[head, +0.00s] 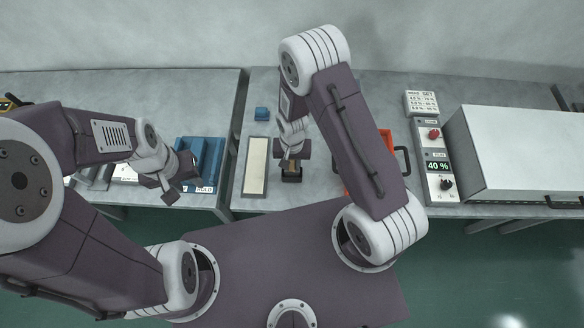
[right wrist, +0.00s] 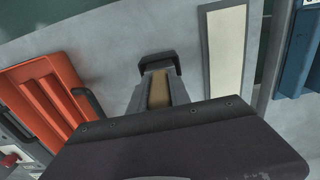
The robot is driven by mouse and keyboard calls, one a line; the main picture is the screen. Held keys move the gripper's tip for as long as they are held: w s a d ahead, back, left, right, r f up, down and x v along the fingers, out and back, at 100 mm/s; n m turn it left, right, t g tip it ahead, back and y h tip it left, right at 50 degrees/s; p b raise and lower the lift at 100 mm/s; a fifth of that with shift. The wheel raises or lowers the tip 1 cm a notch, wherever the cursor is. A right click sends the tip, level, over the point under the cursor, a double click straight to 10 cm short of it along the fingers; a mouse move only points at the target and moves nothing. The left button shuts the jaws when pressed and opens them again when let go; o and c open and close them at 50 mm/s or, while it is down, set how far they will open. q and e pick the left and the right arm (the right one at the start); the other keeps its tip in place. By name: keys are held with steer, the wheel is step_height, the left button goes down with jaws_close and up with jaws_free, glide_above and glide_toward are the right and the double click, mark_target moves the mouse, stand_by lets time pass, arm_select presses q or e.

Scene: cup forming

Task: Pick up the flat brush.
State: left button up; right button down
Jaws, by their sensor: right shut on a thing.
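The flat brush shows as a brown strip (right wrist: 158,88) between the grey fingers of my right gripper (right wrist: 157,85) in the right wrist view. My right gripper (head: 292,160) is shut on it. A black piece (right wrist: 158,64) lies just beyond the fingertips, and a dark block shows there in the head view (head: 291,175). I cannot tell whether the brush touches it or stands in it. The rest of the brush is hidden by the gripper. My left gripper (head: 170,192) hangs near the blue block at the left; its jaw opening is unclear.
A grey-framed pale panel (head: 256,168) lies left of the right gripper. A blue cube (head: 262,113) sits behind. An orange tray (right wrist: 45,100) with a dark handle is partly behind my arm. A control box (head: 438,167) and white cabinet (head: 520,150) stand right. Blue blocks (head: 205,155) stand left.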

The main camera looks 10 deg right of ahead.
steer(key=shift+r, duration=0.35)
steer(key=r, duration=0.2)
steer(key=r+b, duration=0.1)
steer(key=shift+s+a+r, duration=0.2)
steer(key=shift+s+r, duration=0.1)
steer(key=shift+r, duration=0.1)
steer(key=s+a+r, duration=0.2)
steer(key=s+r, duration=0.1)
steer(key=s, duration=0.2)
steer(key=s+a+r+b, duration=0.1)
steer(key=s+a+r, duration=0.1)
steer(key=s, duration=0.3)
steer(key=shift+a+r, duration=0.3)
steer(key=shift+r, duration=0.5)
